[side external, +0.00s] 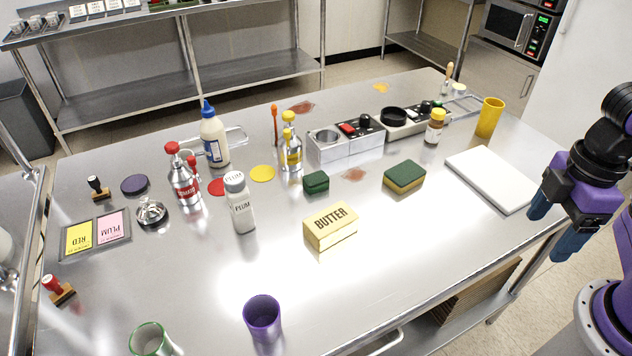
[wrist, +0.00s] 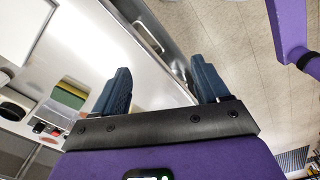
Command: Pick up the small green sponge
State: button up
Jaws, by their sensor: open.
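The small green sponge (side external: 316,182) is a little dark green block on the steel table, near the middle. A larger sponge, green on top and yellow below (side external: 404,177), lies to its right; it also shows at the left of the wrist view (wrist: 69,95). My gripper (side external: 553,228) hangs at the right edge of the table, far to the right of both sponges. Its blue fingers are apart and empty, and they also show in the wrist view (wrist: 160,88). I cannot make out the small sponge in the wrist view.
A butter box (side external: 331,226) stands in front of the small sponge. A yellow-labelled bottle (side external: 291,150) and a metal unit with controls (side external: 345,140) stand behind it. A white board (side external: 492,178) lies between my gripper and the larger sponge. A purple cup (side external: 262,318) stands near the front edge.

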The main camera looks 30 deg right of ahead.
jog(key=w+a+f+m+g+y, duration=0.1)
jog(key=w+a+m+g+y, duration=0.15)
jog(key=w+a+m, duration=0.45)
jog(key=w+a+f+m+g+y, duration=0.2)
jog(key=w+a+m+g, duration=0.15)
jog(key=w+m, duration=0.7)
jog(key=w+d+f+m+t+y, duration=0.2)
jog(key=w+m, duration=0.2)
jog(key=w, duration=0.4)
jog(key=w+d+f+m+t+y, duration=0.1)
jog(key=w+d+f+m+y, duration=0.2)
jog(key=w, duration=0.5)
jog(key=w+d+f+m+t+y, duration=0.2)
jog(key=w+m, duration=0.3)
jog(key=w, duration=0.3)
jog(key=shift+w+d+f+m+t+y, duration=0.15)
jog(key=shift+w+d+m+t+y, duration=0.15)
jog(key=shift+y, duration=0.45)
jog(key=shift+a+f, duration=0.1)
jog(key=shift+f, duration=0.05)
send_near(315, 178)
jog(key=x, duration=0.5)
jog(key=shift+s, duration=0.15)
jog(key=shift+x, duration=2.6)
jog(key=shift+w, duration=0.2)
jog(key=c, duration=1.1)
